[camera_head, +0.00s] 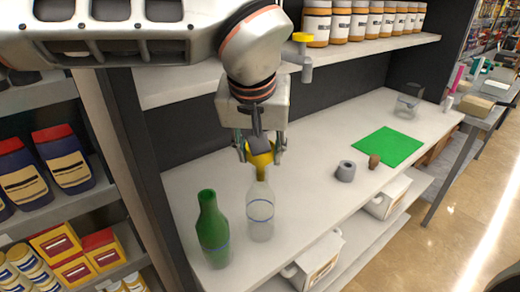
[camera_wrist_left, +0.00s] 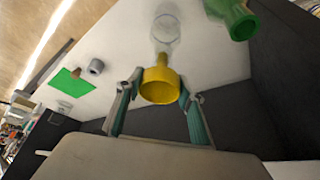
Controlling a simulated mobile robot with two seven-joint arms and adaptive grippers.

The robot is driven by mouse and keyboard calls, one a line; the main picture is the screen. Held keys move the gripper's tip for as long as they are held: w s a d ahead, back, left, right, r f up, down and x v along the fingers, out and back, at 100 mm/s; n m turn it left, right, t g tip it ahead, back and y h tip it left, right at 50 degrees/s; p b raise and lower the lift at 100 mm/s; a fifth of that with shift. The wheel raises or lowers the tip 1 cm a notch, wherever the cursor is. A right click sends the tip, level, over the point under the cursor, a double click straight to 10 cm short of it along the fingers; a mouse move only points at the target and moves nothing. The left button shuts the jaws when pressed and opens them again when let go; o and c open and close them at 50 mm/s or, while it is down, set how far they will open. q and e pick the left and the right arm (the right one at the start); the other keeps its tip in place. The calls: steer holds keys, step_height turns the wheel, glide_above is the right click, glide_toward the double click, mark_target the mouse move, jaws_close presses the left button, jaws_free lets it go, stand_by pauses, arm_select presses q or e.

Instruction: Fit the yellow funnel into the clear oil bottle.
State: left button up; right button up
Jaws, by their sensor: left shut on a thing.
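The yellow funnel (camera_head: 262,158) is held by my left gripper (camera_head: 260,150), which is shut on it. The funnel sits right over the neck of the clear oil bottle (camera_head: 260,216), which stands upright on the white counter. In the left wrist view the funnel (camera_wrist_left: 160,88) lies between the fingers of my left gripper (camera_wrist_left: 158,88), with the clear bottle (camera_wrist_left: 166,30) just beyond it. I cannot tell whether the spout is inside the bottle's mouth. My right gripper is in neither view.
A green bottle (camera_head: 212,232) stands close to the left of the clear bottle. To the right, the counter (camera_head: 305,165) holds a grey ring-shaped part (camera_head: 345,172), a small brown piece (camera_head: 374,162) and a green mat (camera_head: 390,146). Shelved jars (camera_head: 338,24) stand above.

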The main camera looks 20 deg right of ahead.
arm_select(q)
steer(key=shift+f+b, duration=0.35)
steer(key=shift+f, duration=0.4)
steer(key=o, duration=1.1)
steer(key=shift+c, duration=0.2)
steer(key=shift+r, duration=0.1)
steer(key=v, duration=1.1)
steer(key=shift+s+r, duration=0.15)
steer(key=shift+r, duration=0.25)
steer(key=shift+a, duration=0.1)
